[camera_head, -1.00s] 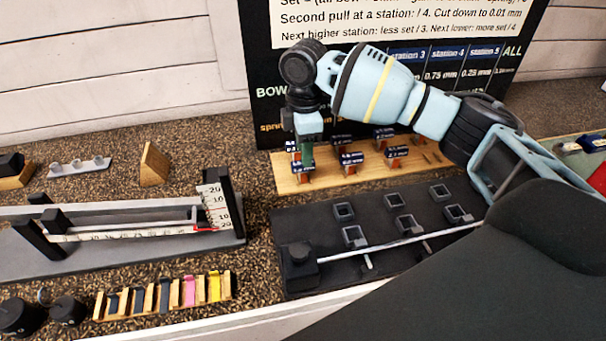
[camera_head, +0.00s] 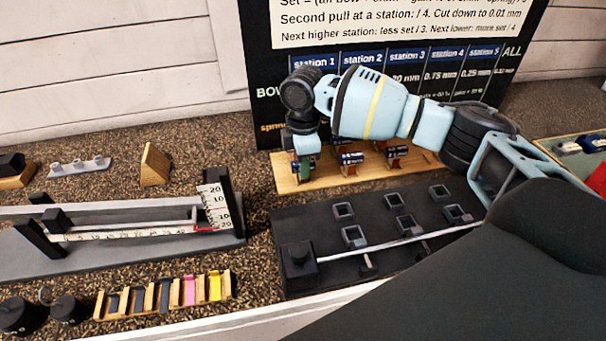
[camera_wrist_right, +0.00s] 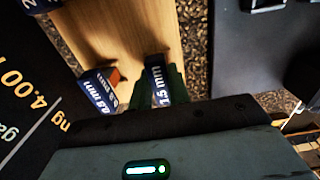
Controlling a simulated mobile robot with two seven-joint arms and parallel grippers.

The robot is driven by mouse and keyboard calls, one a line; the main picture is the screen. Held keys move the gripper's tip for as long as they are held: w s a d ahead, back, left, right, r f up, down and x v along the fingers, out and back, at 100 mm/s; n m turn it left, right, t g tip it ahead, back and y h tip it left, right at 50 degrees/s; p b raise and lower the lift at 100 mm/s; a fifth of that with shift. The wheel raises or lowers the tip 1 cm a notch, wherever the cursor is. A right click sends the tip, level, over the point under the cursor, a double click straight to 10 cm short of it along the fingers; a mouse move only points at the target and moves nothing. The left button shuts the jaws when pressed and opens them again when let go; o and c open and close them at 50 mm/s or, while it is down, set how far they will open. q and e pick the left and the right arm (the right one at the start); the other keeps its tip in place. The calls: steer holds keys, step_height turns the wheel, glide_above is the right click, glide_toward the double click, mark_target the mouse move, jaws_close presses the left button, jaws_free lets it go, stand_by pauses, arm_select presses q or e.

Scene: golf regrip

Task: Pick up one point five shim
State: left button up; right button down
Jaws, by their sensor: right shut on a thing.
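My right gripper (camera_head: 304,168) has its fingertips at the left end of the wooden shim rack (camera_head: 288,187). In the right wrist view, its dark green fingers (camera_wrist_right: 160,92) are closed on the 1.5 mm shim (camera_wrist_right: 159,84), whose blue label faces the camera. The label reads 1.5 mm. In the head view the fingers mostly cover this shim. I cannot tell whether the shim is still in its slot. Another blue-labelled shim (camera_wrist_right: 99,90) stands beside it, apart from the fingers. My left gripper is not in view.
Several other shims with blue labels (camera_head: 396,152) stand on the rack. A black board with square sockets (camera_head: 290,222) and a pale rod lies in front. A grey measuring fixture (camera_head: 120,240) is at the left. A dark instruction board (camera_head: 262,110) rises close behind the gripper.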

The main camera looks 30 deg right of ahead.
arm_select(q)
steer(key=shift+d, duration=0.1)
arm_select(e)
steer(key=shift+r, duration=0.15)
